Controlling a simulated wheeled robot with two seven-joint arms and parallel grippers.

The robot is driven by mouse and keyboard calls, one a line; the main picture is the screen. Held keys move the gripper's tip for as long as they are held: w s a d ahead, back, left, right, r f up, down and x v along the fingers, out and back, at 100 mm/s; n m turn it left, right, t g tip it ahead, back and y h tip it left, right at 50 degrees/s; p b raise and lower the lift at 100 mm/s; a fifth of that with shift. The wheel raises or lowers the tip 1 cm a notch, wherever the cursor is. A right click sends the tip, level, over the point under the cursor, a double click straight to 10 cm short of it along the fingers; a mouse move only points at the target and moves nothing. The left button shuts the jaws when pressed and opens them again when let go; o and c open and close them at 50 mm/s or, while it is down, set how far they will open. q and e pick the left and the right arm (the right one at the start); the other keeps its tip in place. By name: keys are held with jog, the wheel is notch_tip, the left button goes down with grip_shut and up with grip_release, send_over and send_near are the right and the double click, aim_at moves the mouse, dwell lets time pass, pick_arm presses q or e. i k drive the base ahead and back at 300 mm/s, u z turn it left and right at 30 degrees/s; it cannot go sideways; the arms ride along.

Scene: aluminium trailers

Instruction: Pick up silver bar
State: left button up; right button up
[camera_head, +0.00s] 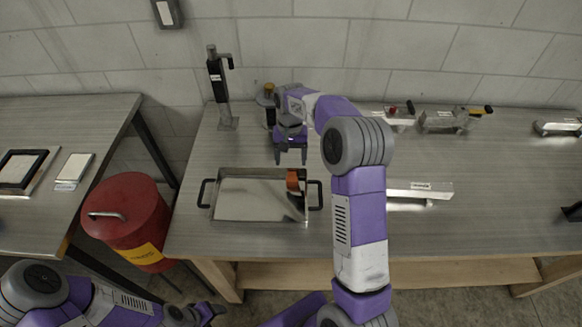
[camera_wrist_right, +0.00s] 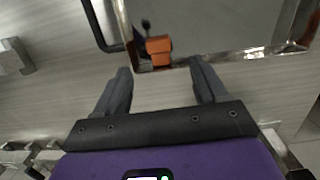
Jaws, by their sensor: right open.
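A bright silver bar-shaped piece (camera_head: 425,188) lies on the long table, right of the shallow metal tray (camera_head: 240,220); my right arm hides its left end. A silver block (camera_wrist_right: 12,57) at the left edge of the right wrist view may be its end; I cannot tell. My right gripper (camera_head: 291,160) is open and empty, fingers pointing down, just behind the tray's back rim. In the wrist view its fingers (camera_wrist_right: 160,68) stand either side of an orange block (camera_wrist_right: 158,46), not touching it. My left gripper (camera_head: 205,313) is low at bottom left, its fingers unclear.
The orange block (camera_head: 293,180) is inside the tray near its right handle. A black and silver stand (camera_head: 219,85) is at back left. Metal clamp-like devices (camera_head: 445,119) line the back. A red bin (camera_head: 130,215) stands between the tables.

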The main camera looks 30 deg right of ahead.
aim_at(427, 190)
jog(key=k, duration=1)
